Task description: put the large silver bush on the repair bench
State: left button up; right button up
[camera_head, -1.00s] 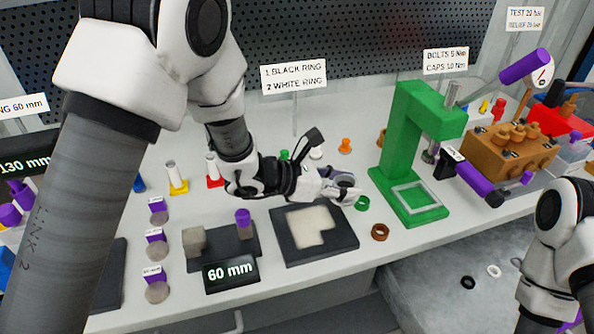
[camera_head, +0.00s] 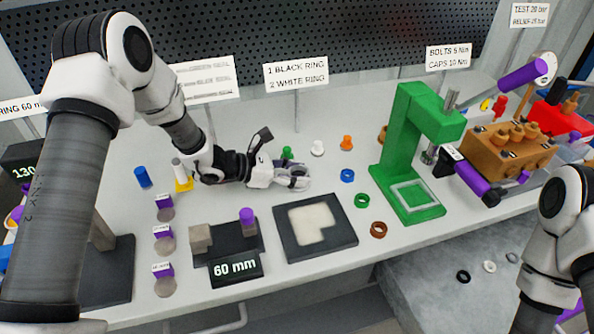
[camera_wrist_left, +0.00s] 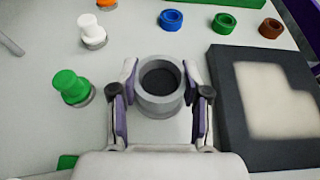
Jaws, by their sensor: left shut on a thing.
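The large silver bush (camera_wrist_left: 161,88) is a thick grey ring with a dark bore. In the left wrist view it stands upright between the two fingers of my left gripper (camera_wrist_left: 160,100), which is shut on it. In the head view the left gripper (camera_head: 296,179) is low over the light grey bench top (camera_head: 320,110), behind the dark-framed pale pad (camera_head: 342,246). The bush (camera_head: 296,171) is partly hidden there by the fingers. I cannot tell whether it touches the bench top. My right arm shows at the right edge; its gripper is out of frame.
A green press (camera_head: 410,150) stands to the right. A dark tray (camera_head: 225,236) with blocks sits front left.

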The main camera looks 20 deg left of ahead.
pick_arm(q)
jog(key=shift+f, duration=0.1)
jog(key=o, duration=1.3)
jog(key=shift+c, duration=0.2)
jog(key=shift+s+a+r+p, duration=0.2)
jog(key=shift+r+p, duration=0.1)
jog(key=shift+r, duration=0.15)
jog(key=p+v, duration=0.6)
jog(key=v, duration=0.5)
jog(key=shift+r+p, duration=0.1)
jog(key=shift+p, duration=0.2)
jog(key=shift+s+a, duration=0.15)
